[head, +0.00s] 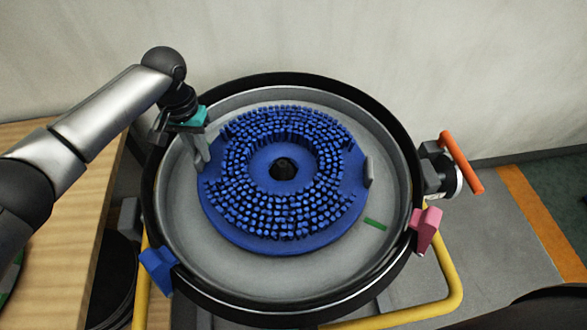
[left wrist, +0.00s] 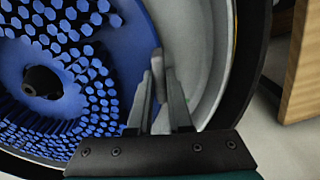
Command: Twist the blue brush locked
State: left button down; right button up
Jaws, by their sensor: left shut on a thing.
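The blue brush (head: 283,242) is a round disc with many blue bristles and a dark hub, lying bristles-up in the grey round tank housing (head: 310,285). A grey tab (head: 369,172) stands at its right edge. My left gripper (head: 203,160) is at the brush's left edge, fingers pointing down. In the left wrist view its fingers are shut on another grey tab (left wrist: 157,72) at the rim of the brush (left wrist: 135,40). The fingers hide most of that tab. My right gripper is not in view.
A green mark (head: 375,224) lies on the housing floor at the lower right of the brush. The housing rim carries a blue clip (head: 157,270), a pink clip (head: 427,230) and an orange handle (head: 461,162). A wooden table (head: 75,240) stands at left, a yellow tube frame (head: 450,300) below.

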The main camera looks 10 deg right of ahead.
aim_at(211, 148)
pick_arm(q)
jog(key=shift+w+d+m, duration=0.2)
jog(key=shift+w+m, duration=0.1)
jog(key=shift+w, duration=0.1)
jog(key=shift+w+b, duration=0.1)
jog(key=shift+b, duration=0.25)
jog(key=shift+w+d+m+b, duration=0.35)
jog(key=shift+w+m+b, duration=0.1)
jog(key=shift+w+b, duration=0.15)
jog(key=shift+w+d+m+b, duration=0.3)
jog(key=shift+w+m+b, duration=0.15)
jog(key=shift+w+b, duration=0.1)
jog(key=shift+w, duration=0.15)
